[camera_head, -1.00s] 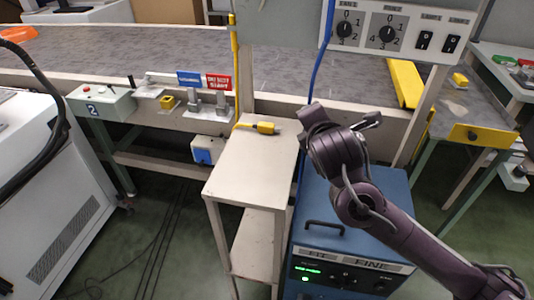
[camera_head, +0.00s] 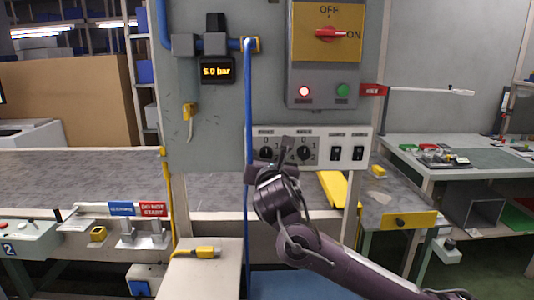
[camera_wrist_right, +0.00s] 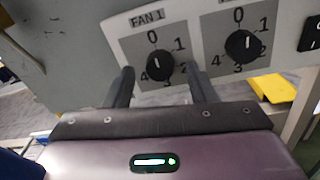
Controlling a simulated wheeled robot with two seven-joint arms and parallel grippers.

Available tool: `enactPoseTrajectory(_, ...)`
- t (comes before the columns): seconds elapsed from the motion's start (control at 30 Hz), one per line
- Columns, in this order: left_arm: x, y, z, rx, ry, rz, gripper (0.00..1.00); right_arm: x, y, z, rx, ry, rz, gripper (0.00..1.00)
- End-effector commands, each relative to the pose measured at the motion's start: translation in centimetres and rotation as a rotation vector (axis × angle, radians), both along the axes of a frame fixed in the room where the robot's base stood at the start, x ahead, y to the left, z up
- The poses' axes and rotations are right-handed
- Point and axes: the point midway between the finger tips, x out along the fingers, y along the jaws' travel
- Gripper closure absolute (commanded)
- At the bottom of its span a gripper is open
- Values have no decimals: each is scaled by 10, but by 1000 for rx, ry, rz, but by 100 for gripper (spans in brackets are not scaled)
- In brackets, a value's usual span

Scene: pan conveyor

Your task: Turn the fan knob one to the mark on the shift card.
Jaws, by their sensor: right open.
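The fan 1 knob (camera_head: 265,153) is a black round knob on a white and grey switch panel (camera_head: 362,133). In the right wrist view the fan 1 knob (camera_wrist_right: 160,66) has numbers 0 to 4 around it, and its white line points up, about at 0. My right gripper (camera_head: 268,160) is open in front of the panel's lower left. In the right wrist view its fingers (camera_wrist_right: 160,82) stand left and right of the knob's lower part; contact cannot be told. I cannot make out a shift card. My left gripper is out of view.
The fan 2 knob (camera_wrist_right: 241,45) is close to the right, then black switches (camera_head: 336,153). A blue pipe (camera_head: 249,95) runs down beside the panel's left side. Above are a red rotary switch (camera_head: 330,34) and a 5.0 bar display (camera_head: 217,71).

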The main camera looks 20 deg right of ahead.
Motion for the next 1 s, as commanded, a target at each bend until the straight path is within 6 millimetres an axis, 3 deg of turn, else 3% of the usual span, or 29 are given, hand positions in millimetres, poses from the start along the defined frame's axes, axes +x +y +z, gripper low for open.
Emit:
enactPoseTrajectory(0.13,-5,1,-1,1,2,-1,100,10,-2,-1,2,3,1,49)
enactPoseTrajectory(0.4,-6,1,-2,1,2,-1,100,12,-2,-2,1,2,1,49)
enactPoseTrajectory(0.77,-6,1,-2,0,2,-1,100,11,-2,-1,1,2,1,93)
enactPoseTrajectory(1.0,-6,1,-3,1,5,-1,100,11,-2,-2,23,-6,1,93)
